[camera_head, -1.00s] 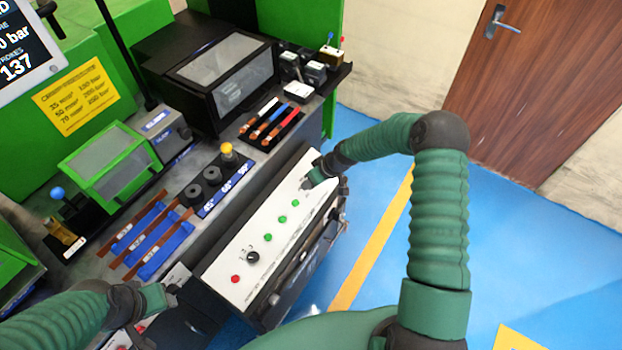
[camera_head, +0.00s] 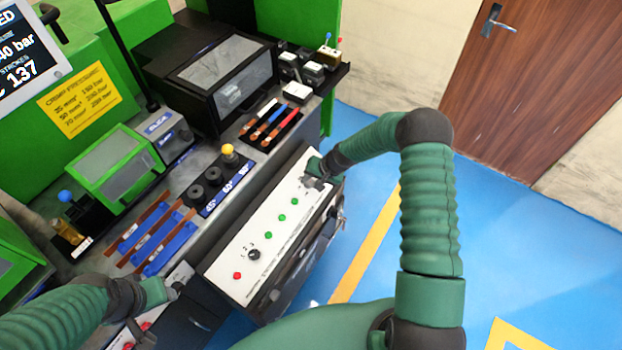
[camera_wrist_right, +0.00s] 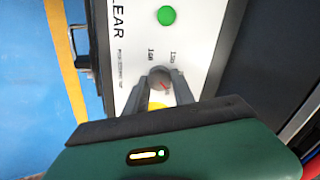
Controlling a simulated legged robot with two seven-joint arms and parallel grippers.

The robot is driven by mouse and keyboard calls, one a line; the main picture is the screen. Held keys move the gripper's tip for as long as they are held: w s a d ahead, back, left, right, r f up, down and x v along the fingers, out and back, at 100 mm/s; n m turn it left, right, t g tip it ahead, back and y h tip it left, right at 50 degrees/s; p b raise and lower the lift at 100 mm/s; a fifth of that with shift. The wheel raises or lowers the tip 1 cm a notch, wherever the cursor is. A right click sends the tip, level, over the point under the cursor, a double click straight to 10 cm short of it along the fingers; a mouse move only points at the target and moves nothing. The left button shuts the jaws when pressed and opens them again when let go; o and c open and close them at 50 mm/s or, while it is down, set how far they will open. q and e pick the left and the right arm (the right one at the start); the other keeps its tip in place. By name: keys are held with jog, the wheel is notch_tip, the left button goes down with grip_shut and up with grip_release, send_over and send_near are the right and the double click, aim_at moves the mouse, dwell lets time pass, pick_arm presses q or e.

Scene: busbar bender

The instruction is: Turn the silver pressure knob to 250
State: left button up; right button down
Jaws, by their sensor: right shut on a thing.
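The silver pressure knob (camera_wrist_right: 159,79) is a small grey round knob with a red pointer mark, on the white control panel (camera_head: 262,222). My right gripper (camera_wrist_right: 161,84) is shut on it, one finger on each side. In the head view my right gripper (camera_head: 312,183) is at the panel's far end and hides the knob. Dial numbers stand around the knob, partly too small to read. The screen (camera_head: 25,52), cut off by the picture edge, shows a pressure ending in "40 bar". My left gripper (camera_head: 174,290) is by the panel's near end, its fingers unclear.
Several green buttons (camera_head: 268,235), a black selector (camera_head: 253,254) and a red button (camera_head: 237,275) line the panel. A yellow part (camera_wrist_right: 155,106) shows between my right fingers. A yellow chart (camera_head: 79,101) hangs below the screen. Blue floor is free at right.

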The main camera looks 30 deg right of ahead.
jog(key=shift+s+a+f+m+p, duration=0.1)
jog(key=shift+s+f+m+p, duration=0.1)
jog(key=shift+m, duration=0.45)
jog(key=shift+s+f+m+p, duration=0.1)
jog(key=shift+s+m, duration=0.05)
jog(key=shift+m, duration=0.5)
jog(key=c, duration=1.3)
grip_release()
jog(key=shift+c, duration=0.2)
jog(key=shift+o, duration=1.4)
jog(key=shift+w+r, duration=0.15)
jog(key=p+v, duration=0.1)
jog(key=v, duration=1.5)
jog(key=shift+d+r, duration=0.25)
jog(key=shift+r, duration=0.1)
